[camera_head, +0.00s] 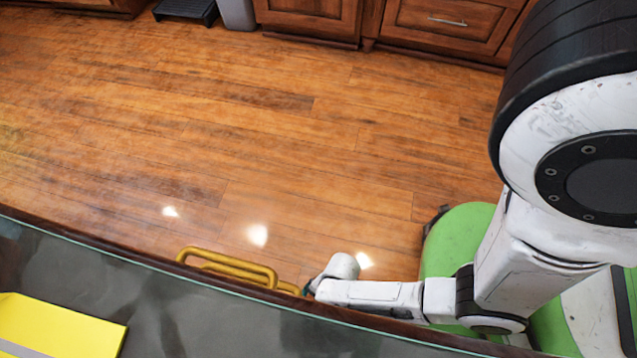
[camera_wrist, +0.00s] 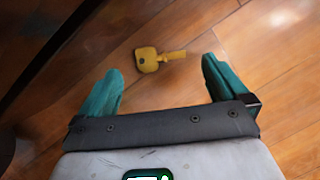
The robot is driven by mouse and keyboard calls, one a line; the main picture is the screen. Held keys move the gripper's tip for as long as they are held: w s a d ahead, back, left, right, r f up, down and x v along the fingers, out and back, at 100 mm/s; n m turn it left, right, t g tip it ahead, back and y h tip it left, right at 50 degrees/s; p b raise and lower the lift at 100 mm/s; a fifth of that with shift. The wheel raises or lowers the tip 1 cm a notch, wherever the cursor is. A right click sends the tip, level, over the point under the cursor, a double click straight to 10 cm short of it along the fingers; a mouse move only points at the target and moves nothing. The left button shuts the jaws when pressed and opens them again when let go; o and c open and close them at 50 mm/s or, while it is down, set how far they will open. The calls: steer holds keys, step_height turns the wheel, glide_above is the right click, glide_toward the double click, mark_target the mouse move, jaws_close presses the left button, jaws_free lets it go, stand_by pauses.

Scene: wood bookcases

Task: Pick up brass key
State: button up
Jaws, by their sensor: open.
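My gripper (camera_wrist: 161,65) is open, with one teal finger on either side of the picture below the key. The key appears between and just beyond the fingertips, and nothing is held. I cannot tell the exact height of the fingers above the floor. In the head view, I cannot make out the key, and my gripper is hidden beyond the table edge, below my white wrist.
A dark-topped table (camera_head: 230,325) with a brass handle (camera_head: 230,266) on its side fills the front. A yellow item (camera_head: 60,325) lies on it at lower left. A dark side (camera_wrist: 60,35) stands left of the key.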

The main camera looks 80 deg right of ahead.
steer(key=b+x, duration=0.1)
steer(key=x, duration=0.2)
steer(key=shift+w+a+f+b, duration=0.1)
steer(key=shift+f+b, duration=0.25)
steer(key=shift+c, duration=0.2)
steer(key=c, duration=1.1)
steer(key=shift+r, duration=0.1)
steer(key=shift+r+p, duration=0.7)
step_height(320, 180, up, 3)
steer(key=shift+f+p, duration=0.15)
steer(key=shift+p, duration=1)
steer(key=s+d, duration=0.2)
steer(key=d, duration=0.3)
steer(key=s+d+p, duration=0.1)
steer(key=s+d, duration=0.2)
steer(key=d, duration=0.2)
steer(key=s+d+p, duration=0.1)
steer(key=s+d, duration=0.2)
steer(key=d, duration=0.3)
steer(key=shift+f, duration=0.35)
